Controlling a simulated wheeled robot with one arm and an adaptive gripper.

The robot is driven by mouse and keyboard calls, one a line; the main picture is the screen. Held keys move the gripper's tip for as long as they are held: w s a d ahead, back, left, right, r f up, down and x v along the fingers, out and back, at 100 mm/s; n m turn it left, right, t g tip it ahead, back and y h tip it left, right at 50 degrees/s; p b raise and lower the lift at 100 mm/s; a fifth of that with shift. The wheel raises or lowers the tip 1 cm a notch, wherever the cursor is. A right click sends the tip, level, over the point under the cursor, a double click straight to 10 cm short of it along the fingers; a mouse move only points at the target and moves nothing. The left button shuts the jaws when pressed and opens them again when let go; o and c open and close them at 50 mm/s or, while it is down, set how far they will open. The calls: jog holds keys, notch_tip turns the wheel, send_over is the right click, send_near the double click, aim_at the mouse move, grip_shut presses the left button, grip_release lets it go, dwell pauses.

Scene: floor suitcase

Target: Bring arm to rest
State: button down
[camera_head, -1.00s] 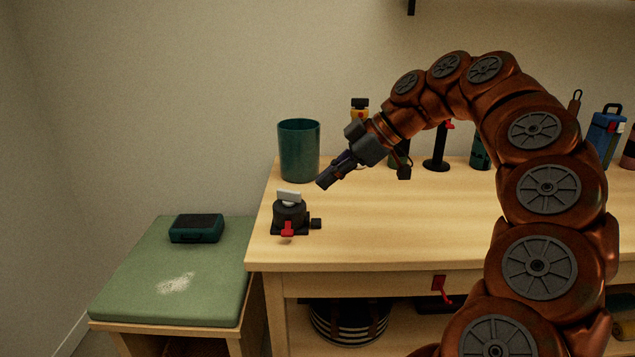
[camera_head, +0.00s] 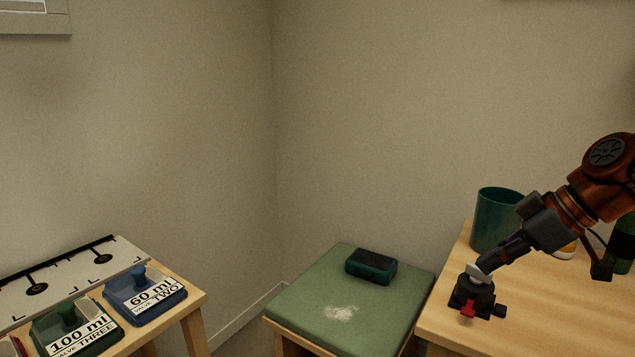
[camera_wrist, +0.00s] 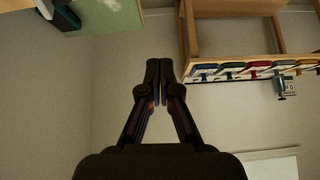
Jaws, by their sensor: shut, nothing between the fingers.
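My gripper (camera_head: 488,264) is at the right of the head view, on my copper-brown arm, pointing down and left. Its dark fingers are together with nothing between them. The closed fingers also show in the middle of the wrist view (camera_wrist: 159,70). In the head view the fingertips overlap the pale top of a small black clamp-like device (camera_head: 470,299) with a red lever. The wrist view shows no device at the fingertips. Most of my arm is outside the head view.
The device and a teal cup (camera_head: 494,218) stand on a wooden workbench (camera_head: 545,315). A green padded stool (camera_head: 310,290) beside it carries a dark teal case (camera_head: 371,266). At lower left, a table holds a blue "60 ml" block (camera_head: 144,292) and a green "100 ml" block (camera_head: 76,327).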

jog(key=s+a+r+m+g+h+p, duration=0.3)
jog(key=s+a+m+g+p, duration=0.1)
jog(key=s+a+p, duration=0.75)
jog(key=s+f+m+g+h+p, duration=0.1)
jog(key=s+m+g+h+p, duration=0.1)
jog(key=s+m+p, duration=0.4)
jog(key=s+h+p, duration=0.1)
jog(key=s+p, duration=0.2)
jog(key=s, duration=0.3)
jog(key=shift+f+m+p, duration=0.3)
jog(key=shift+f+p, duration=0.05)
jog(key=shift+d, duration=0.1)
